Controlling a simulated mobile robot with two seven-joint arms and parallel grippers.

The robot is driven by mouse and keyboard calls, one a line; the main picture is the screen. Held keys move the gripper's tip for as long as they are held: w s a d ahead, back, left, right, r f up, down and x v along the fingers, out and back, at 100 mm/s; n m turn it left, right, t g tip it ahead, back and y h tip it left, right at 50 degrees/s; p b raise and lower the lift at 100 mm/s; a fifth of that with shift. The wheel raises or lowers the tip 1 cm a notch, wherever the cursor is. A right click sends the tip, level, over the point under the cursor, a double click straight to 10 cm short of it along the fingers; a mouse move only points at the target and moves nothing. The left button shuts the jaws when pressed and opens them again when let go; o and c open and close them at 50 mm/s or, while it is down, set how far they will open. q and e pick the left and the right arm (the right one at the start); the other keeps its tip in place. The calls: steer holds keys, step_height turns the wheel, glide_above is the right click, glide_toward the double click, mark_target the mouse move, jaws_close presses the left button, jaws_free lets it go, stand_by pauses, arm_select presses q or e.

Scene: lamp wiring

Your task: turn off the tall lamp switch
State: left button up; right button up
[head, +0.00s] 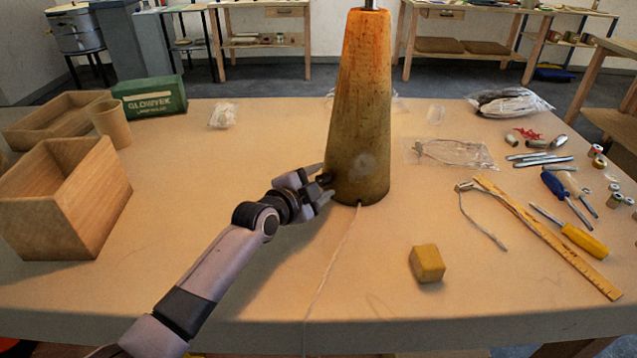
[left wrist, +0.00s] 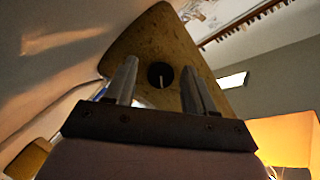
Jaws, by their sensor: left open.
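The tall lamp (head: 360,110) has a tapered, mottled brown-orange base and stands upright at the middle of the table. In the left wrist view, its switch (left wrist: 160,75) is a round dark knob with a pale line, on the face of the lamp base (left wrist: 150,40). My left gripper (head: 322,186) is at the lower left side of the base. Its two fingers are open in the left wrist view (left wrist: 162,88), one on each side of the switch as seen there. I cannot tell whether they touch it. My right gripper is not in view.
A pale cord (head: 331,265) runs from the base to the front edge. A yellow block (head: 427,263) lies front right. A wooden ruler (head: 545,236), screwdrivers (head: 572,232) and small parts lie right. Wooden boxes (head: 62,197) and a green box (head: 150,97) stand left.

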arm_select(q)
jaws_close()
